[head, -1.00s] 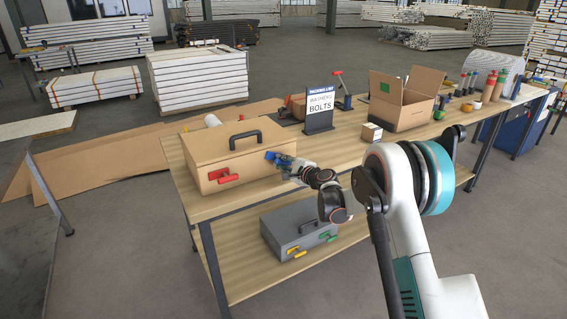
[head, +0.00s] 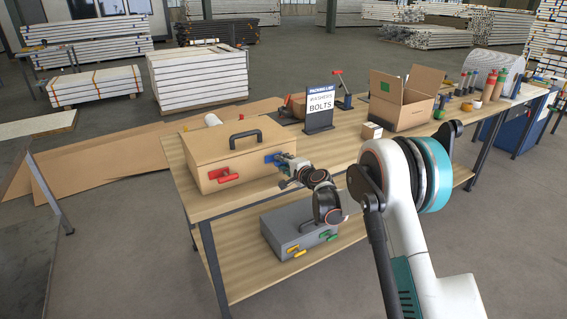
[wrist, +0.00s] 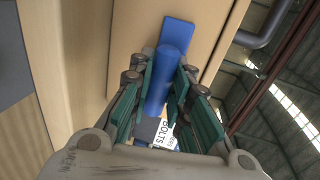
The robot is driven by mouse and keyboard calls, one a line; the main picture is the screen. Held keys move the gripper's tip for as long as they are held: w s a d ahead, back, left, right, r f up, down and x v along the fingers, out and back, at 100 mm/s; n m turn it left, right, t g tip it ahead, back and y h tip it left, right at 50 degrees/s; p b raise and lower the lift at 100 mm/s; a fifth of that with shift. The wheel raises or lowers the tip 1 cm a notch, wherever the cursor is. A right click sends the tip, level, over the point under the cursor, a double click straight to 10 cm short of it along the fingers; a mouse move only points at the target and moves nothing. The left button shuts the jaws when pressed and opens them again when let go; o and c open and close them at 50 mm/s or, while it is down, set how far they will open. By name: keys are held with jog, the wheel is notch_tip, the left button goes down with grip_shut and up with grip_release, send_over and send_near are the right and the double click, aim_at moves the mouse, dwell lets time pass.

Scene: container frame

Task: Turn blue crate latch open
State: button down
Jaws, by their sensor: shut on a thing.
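The tan wooden crate (head: 222,150) stands on the near left end of the table. A blue latch (head: 271,158) is on the right part of its front face, partly hidden by my gripper (head: 284,168). In the wrist view the blue latch (wrist: 176,35) runs down between the green-padded fingers of my gripper (wrist: 164,80). The fingers are shut on its handle. A red latch (head: 223,175) is on the left part of the same face.
A grey case (head: 285,228) with colored latches lies on the lower shelf. A packing-list sign (head: 320,104), a small box (head: 372,131) and an open carton (head: 405,112) stand right of the crate. The crate has a dark top handle (head: 246,135).

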jog(key=shift+s, duration=0.1)
jog(key=c, duration=1.5)
grip_release()
jog(key=shift+a, duration=0.1)
jog(key=v, duration=1.2)
jog(key=shift+f, duration=0.1)
